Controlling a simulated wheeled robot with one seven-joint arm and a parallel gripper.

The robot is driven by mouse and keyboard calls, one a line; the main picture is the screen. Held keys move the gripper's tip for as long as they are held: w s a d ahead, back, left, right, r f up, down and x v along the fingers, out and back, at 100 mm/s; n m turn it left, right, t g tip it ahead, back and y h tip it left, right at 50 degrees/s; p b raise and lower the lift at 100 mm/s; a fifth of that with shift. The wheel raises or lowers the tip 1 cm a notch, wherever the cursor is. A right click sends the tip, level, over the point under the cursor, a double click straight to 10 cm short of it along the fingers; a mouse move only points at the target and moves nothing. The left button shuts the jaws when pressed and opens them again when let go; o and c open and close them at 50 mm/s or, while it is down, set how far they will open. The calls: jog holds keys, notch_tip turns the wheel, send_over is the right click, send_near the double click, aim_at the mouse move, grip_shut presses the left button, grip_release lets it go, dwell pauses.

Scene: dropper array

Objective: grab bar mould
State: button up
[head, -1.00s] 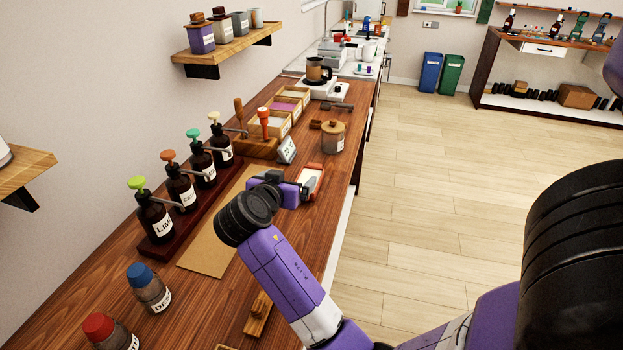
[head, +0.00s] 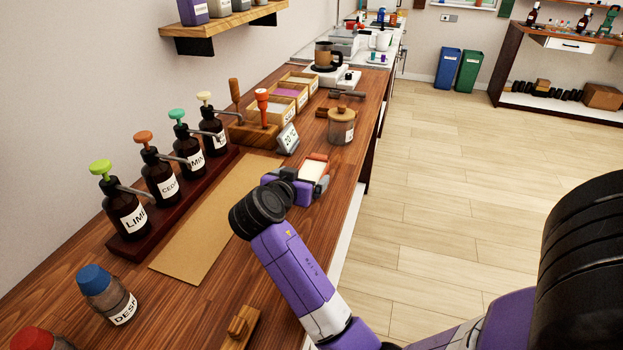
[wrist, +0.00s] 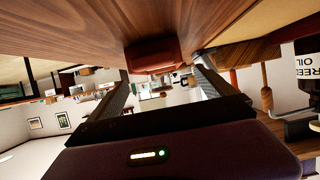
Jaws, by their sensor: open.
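The bar mould appears to be the small orange-red block with a pale top (head: 314,170) on the wooden counter, near its right edge. My gripper (head: 305,188) is low over the counter at the near side of the mould and partly hides it. In the wrist view, which is tilted upside down, my gripper (wrist: 162,80) is open. A dark red block (wrist: 155,58), likely the mould, lies ahead between the fingers. I cannot tell whether the fingers touch it.
A small display (head: 289,139) and a lidded jar (head: 341,126) stand just beyond. A row of pump bottles (head: 163,178) stands left, beside a tan mat (head: 205,235). A small wooden piece (head: 239,326) lies at the front. The counter drops off to the floor at right.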

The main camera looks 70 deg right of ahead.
aim_at(310, 172)
jog(key=p+x, duration=0.1)
jog(key=x, duration=0.5)
jog(key=shift+d+f, duration=0.25)
jog(key=shift+f, duration=0.1)
jog(key=shift+c, duration=0.2)
jog(key=c, duration=1.8)
jog(key=shift+o, duration=0.2)
jog(key=shift+r, duration=0.25)
notch_tip(310, 172, up, 20)
jog(key=shift+f, duration=0.25)
